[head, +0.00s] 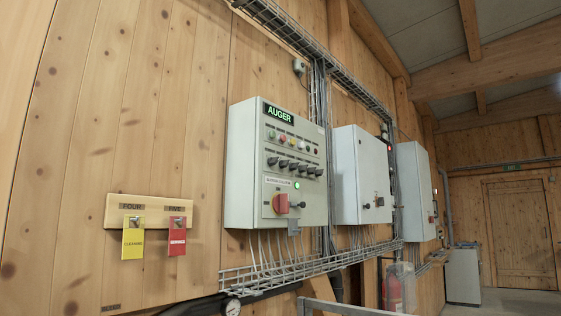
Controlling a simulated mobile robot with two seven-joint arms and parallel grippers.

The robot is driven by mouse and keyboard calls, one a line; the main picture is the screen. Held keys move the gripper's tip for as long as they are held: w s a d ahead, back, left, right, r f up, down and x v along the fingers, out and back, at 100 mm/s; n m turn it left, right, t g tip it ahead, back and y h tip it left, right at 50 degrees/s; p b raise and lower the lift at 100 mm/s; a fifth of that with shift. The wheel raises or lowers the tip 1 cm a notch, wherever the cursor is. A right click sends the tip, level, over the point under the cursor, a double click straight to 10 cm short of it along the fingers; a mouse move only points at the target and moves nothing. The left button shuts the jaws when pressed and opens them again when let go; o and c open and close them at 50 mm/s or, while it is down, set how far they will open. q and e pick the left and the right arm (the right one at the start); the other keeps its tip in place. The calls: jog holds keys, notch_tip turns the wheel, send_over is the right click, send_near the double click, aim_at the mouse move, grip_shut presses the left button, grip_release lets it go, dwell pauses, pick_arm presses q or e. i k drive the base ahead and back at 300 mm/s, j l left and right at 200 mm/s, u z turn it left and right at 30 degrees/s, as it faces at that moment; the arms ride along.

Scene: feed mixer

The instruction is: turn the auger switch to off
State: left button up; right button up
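The auger control box (242,180) is a light grey cabinet on the wood wall in the middle of the head view, with a green-lit AUGER sign (281,113). Rows of lamps and black knobs are above. The switch's position marks are too small to read. Neither of my grippers is in view.
A wooden board (148,207) left of the box holds a yellow tag (133,238) and a red tag (177,236). Two more grey cabinets (345,180) hang to the right. A metal rail (345,309) crosses the bottom.

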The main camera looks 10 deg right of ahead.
aim_at(292, 166)
jog(key=i, duration=1.05)
jog(key=i+l, duration=0.75)
jog(key=l, duration=0.05)
